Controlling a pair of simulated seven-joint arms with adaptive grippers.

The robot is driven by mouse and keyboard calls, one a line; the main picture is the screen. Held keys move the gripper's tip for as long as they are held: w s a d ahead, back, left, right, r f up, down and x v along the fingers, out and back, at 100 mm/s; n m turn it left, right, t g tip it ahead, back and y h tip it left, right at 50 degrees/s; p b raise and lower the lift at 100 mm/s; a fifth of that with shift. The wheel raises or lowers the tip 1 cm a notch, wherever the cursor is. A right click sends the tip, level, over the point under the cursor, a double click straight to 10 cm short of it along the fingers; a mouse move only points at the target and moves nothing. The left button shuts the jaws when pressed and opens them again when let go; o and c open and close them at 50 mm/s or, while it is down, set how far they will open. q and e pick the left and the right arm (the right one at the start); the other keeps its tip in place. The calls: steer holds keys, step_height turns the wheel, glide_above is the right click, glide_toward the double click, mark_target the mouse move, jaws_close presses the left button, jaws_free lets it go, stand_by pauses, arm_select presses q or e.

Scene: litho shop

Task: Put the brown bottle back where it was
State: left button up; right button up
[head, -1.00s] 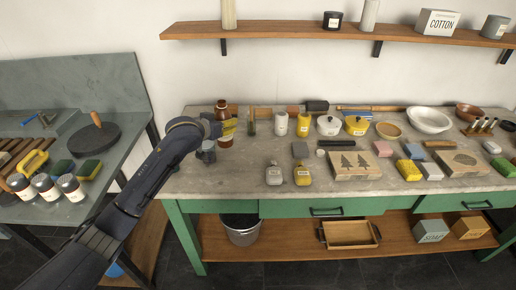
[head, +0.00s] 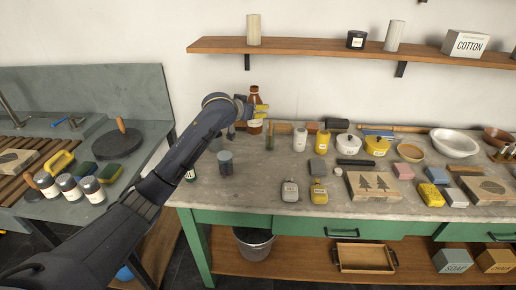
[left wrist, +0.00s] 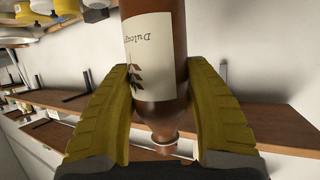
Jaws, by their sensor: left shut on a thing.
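The brown bottle (head: 254,92) has a pale label and is held upright near the back left of the grey-topped bench (head: 255,183), in front of the wall. My left gripper (head: 256,111) has yellow fingers and is shut on the bottle's upper body. In the left wrist view the bottle (left wrist: 157,100) sits between both yellow fingers (left wrist: 160,105), with its neck toward the wrist. Whether its base is clear of the bench is hard to tell in the head view. My right gripper is out of view.
A dark grey cup (head: 225,163) stands on the bench's left part, below my gripper. A wooden wall shelf (head: 320,49) runs above. Bare benchtop lies front left.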

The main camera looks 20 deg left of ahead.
arm_select(q)
step_height(320, 180, down, 16)
steer(key=shift+r, duration=0.15)
stand_by(0.6)
steer(key=o, duration=1.5)
steer(key=shift+c, duration=0.2)
steer(key=v, duration=1.2)
